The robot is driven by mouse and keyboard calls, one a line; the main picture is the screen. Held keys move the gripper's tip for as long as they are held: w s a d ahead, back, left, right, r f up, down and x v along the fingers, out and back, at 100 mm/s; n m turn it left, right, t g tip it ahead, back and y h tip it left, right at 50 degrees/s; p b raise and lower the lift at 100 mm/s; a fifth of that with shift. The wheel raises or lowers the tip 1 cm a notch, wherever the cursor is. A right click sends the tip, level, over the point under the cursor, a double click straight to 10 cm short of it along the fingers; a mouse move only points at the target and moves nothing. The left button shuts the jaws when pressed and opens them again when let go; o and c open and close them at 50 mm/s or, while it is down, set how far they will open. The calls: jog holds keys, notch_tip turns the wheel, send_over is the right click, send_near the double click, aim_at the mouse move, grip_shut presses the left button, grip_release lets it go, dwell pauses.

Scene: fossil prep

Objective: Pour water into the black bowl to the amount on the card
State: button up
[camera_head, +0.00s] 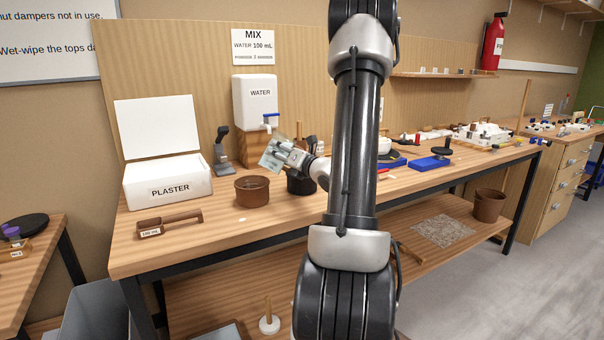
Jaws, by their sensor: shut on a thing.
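My gripper (294,157) is shut on a clear, see-through cup (273,153). The cup is tilted and held above the bench, just left of and above the black bowl (299,186). My gripper and arm hide part of the bowl, and its inside cannot be seen. I cannot tell how much water is in the cup. The card (254,46) on the back board reads MIX, WATER 100 mL, with a smaller powder line below. The white water tank (254,100) with a blue tap stands behind the cup.
A brown pot (252,191) stands left of the black bowl. A brown scoop (169,222) marked 100 mL and an open white plaster box (166,185) are farther left. A dark grey stand (222,148) is behind.

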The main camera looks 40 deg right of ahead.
aim_at(282, 164)
jog(key=shift+a+f+m, duration=0.1)
jog(key=shift+f+m, duration=0.5)
jog(key=shift+f, duration=0.05)
jog(key=shift+f, duration=0.25)
jog(key=shift+f+m, duration=0.25)
jog(key=shift+m, duration=0.25)
dwell(0.5)
jog(key=shift+a, duration=0.1)
dwell(0.4)
jog(key=shift+f, duration=0.3)
jog(key=shift+a+f, duration=0.1)
jog(key=shift+a, duration=0.1)
jog(key=shift+m, duration=0.3)
